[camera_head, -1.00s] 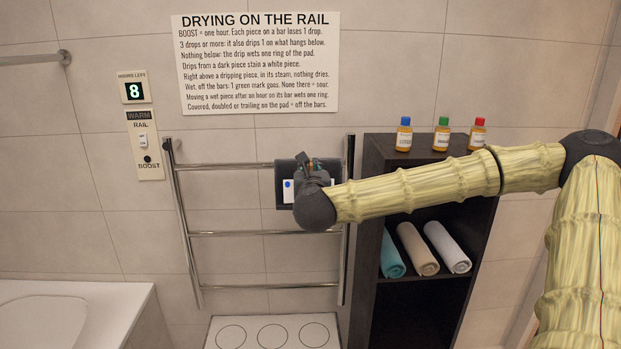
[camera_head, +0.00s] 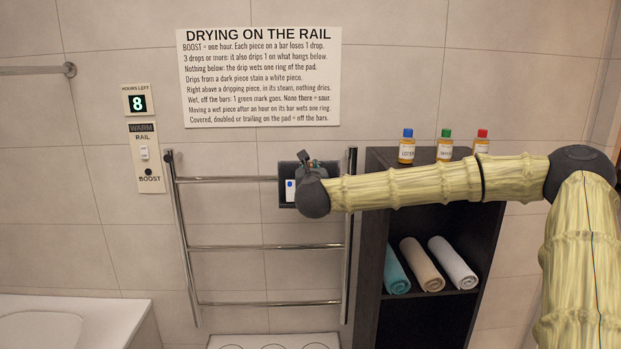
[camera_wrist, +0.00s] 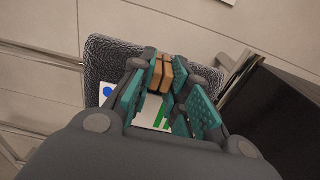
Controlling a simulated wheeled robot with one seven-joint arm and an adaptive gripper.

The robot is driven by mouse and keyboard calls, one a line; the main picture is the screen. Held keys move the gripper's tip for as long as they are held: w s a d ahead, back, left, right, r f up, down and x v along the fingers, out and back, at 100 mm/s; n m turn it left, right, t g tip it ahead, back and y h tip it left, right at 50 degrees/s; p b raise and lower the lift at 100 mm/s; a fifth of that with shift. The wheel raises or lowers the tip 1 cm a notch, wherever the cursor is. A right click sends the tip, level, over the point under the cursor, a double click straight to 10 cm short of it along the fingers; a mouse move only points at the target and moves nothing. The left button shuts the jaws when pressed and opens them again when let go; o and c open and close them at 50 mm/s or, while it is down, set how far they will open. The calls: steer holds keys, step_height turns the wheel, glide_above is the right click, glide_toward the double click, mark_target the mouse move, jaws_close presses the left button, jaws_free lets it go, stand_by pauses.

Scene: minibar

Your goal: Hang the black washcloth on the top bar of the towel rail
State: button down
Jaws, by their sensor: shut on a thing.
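The black washcloth (camera_head: 285,173) is at the right part of the towel rail's top bar (camera_head: 225,179), its upper edge above the bar's line. It covers part of the bar; I cannot tell whether it touches or wraps it. In the wrist view the cloth (camera_wrist: 103,58) is dark and textured, with a white tag (camera_wrist: 150,113) bearing a blue dot and green marks. My gripper (camera_head: 307,166) is in front of the cloth. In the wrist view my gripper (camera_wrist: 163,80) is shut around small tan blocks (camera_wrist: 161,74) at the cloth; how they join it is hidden.
The lower bars (camera_head: 225,247) look empty. A ringed white pad (camera_head: 300,340) lies below. To the right, a dark shelf (camera_head: 372,235) holds rolled towels (camera_head: 424,265) and small bottles (camera_head: 406,150). A control panel (camera_head: 145,160) and a sign (camera_head: 261,80) are on the wall.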

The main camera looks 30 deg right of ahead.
steer(key=shift+b+x, duration=0.3)
steer(key=shift+x, duration=0.6)
step_height(320, 180, down, 4)
steer(key=b, duration=0.3)
steer(key=shift+s+r+b, duration=0.1)
steer(key=shift+r+b, duration=0.1)
steer(key=shift+b, duration=0.15)
steer(key=c, duration=1.3)
jaws_free()
steer(key=shift+a, duration=0.1)
steer(key=v, duration=1.2)
steer(key=shift+a+f, duration=0.1)
steer(key=shift+f, duration=0.05)
